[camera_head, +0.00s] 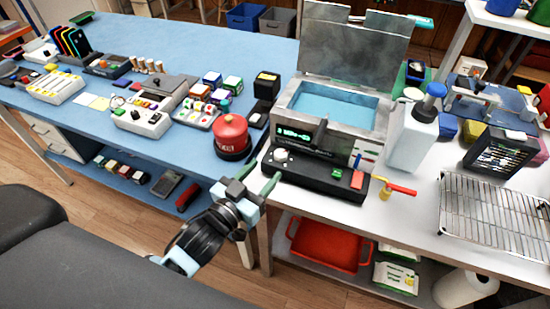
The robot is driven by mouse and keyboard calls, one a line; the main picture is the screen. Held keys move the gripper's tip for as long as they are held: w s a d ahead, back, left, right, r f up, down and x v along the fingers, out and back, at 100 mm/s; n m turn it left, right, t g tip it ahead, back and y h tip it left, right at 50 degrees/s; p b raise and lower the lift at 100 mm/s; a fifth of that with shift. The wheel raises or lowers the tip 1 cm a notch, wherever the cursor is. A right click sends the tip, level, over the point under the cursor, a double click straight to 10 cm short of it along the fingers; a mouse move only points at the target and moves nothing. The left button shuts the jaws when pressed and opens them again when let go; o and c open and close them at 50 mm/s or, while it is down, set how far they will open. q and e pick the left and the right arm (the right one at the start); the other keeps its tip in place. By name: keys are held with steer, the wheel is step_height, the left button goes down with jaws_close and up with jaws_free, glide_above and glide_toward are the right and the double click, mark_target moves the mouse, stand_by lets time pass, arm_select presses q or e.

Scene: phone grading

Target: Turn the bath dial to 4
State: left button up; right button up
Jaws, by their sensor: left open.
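The bath (328,108) is a grey metal tank with blue liquid, its lid raised at the back. A green-lit display shows on its front, but I cannot read it. A black control panel (318,177) juts out in front. The pale round dial (282,156) sits at the panel's left end; its pointer and marks are too small to read. My left gripper (257,178) is open and empty, just in front and to the left of the dial, and appears apart from it. My right gripper is out of view.
A red canister (231,137) stands left of the bath, close to my left gripper. A red-handled yellow valve (386,188) sticks out right of the panel. A white bottle (415,128) and a wire rack (495,215) stand further right.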

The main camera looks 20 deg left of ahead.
mark_target(277, 157)
arm_select(q)
steer(key=x, duration=0.5)
steer(key=shift+w+d, duration=0.15)
steer(key=shift+w, duration=0.2)
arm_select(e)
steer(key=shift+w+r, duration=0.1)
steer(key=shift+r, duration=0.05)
